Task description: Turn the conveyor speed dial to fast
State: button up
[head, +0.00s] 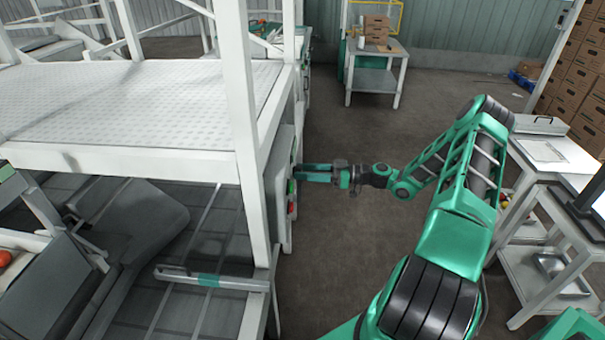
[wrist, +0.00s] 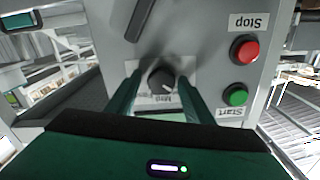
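The speed dial (wrist: 161,80) is a dark round knob on a pale plate on the grey control panel (wrist: 205,60). It has a light pointer mark, and the lettering below it is upside down and too small to read surely. My gripper (wrist: 158,92) has its two green fingers on either side of the dial, with a gap visible on both sides, so it is open. Whether the fingertips touch the knob I cannot tell. In the head view my gripper (head: 299,173) reaches left to the panel (head: 281,190) on the machine's side, and the dial is hidden there.
On the panel, a red Stop button (wrist: 245,50) and a green Start button (wrist: 235,95) sit right of the dial. A dark handle (wrist: 140,18) is above it. A white frame post (head: 243,110) stands beside the panel. The floor (head: 340,250) below my arm is clear.

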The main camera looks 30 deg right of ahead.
jog(key=c, duration=0.8)
jog(key=shift+a, duration=0.1)
jog(key=shift+d+m, duration=0.2)
jog(key=shift+m, duration=0.2)
jog(key=m, duration=1.9)
jog(key=shift+d+f, duration=0.15)
